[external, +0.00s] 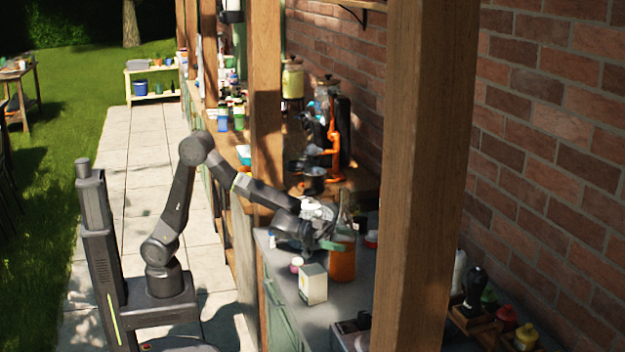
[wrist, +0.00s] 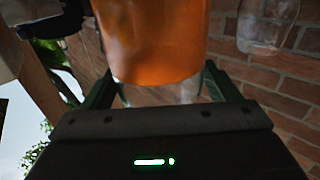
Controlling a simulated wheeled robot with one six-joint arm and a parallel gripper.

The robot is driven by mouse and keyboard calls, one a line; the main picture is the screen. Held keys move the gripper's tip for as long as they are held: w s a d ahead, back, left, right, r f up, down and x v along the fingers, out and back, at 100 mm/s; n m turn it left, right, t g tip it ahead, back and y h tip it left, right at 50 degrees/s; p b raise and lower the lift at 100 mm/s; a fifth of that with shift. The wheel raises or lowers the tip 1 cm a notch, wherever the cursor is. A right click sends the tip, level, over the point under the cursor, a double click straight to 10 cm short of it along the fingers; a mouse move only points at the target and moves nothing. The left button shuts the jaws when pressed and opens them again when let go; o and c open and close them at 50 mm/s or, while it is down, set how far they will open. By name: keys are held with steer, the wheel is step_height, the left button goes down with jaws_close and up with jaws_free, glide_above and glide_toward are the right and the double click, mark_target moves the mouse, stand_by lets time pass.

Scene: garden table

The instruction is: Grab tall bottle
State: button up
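The tall bottle (external: 342,262) stands upright on the grey counter. Its lower body is orange and its upper part is clear, with a narrow neck on top. My gripper (external: 326,243) is at its upper body, reaching in from the left. In the wrist view, which looks upside down, the orange body (wrist: 155,45) fills the top middle. The clear part lies between my green fingers (wrist: 160,90), which are spread apart on either side of it. I see no clear sign of the fingers pressing on it.
A white box (external: 312,284) and a small pink-and-white jar (external: 296,265) stand on the counter just in front of the bottle. A wooden post (external: 420,180) rises at the right. A brick wall (external: 545,150) is behind. A clear vessel (wrist: 265,25) shows at the wrist view's top right.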

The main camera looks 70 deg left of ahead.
steer(key=c, duration=1.1)
steer(key=shift+r, duration=0.1)
steer(key=c, duration=0.3)
steer(key=shift+r, duration=0.1)
